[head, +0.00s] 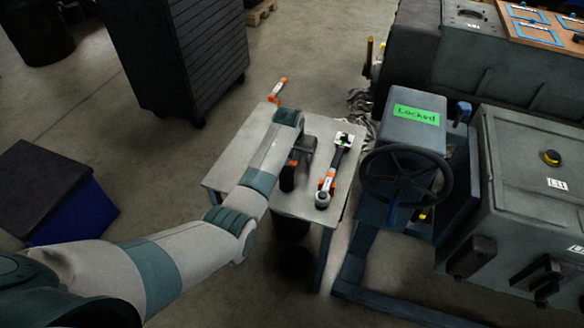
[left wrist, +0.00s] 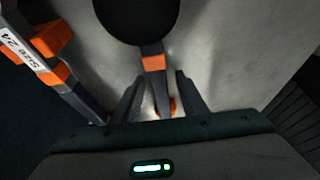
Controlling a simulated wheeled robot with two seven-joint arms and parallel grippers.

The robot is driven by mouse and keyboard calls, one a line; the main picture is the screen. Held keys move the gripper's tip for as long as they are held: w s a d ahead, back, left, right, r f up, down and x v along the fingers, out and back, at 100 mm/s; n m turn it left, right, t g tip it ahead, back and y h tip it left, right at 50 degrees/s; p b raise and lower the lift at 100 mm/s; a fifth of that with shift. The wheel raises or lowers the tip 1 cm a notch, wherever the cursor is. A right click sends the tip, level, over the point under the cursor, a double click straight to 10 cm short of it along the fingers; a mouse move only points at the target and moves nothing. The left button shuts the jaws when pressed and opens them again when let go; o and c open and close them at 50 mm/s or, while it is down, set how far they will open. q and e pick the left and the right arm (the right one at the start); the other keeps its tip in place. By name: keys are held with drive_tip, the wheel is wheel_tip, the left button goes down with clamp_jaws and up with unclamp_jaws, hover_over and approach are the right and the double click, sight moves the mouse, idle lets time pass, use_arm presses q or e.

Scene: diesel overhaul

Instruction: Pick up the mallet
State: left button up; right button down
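The mallet has a black round head (head: 288,178) and an orange-banded handle, and lies on the small grey table. In the left wrist view its black head (left wrist: 136,18) is at the top and its handle (left wrist: 153,63) runs down between my fingers. My left gripper (head: 301,152) is low over the table at the mallet's handle. Its fingers (left wrist: 160,98) are apart, one on each side of the handle, with gaps showing. The handle's far end is hidden by the gripper body. My right gripper is in neither view.
A wrench tool (head: 328,180) with orange parts lies beside the mallet; its labelled part (left wrist: 28,52) shows in the wrist view. An orange and white object (head: 278,90) is at the table's (head: 226,165) far edge. A blue stand with a handwheel (head: 405,174) stands close right.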

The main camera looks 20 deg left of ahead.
use_arm(q)
drive_tip(key=shift+f, duration=0.1)
idle(0.4)
clamp_jaws()
idle(1.3)
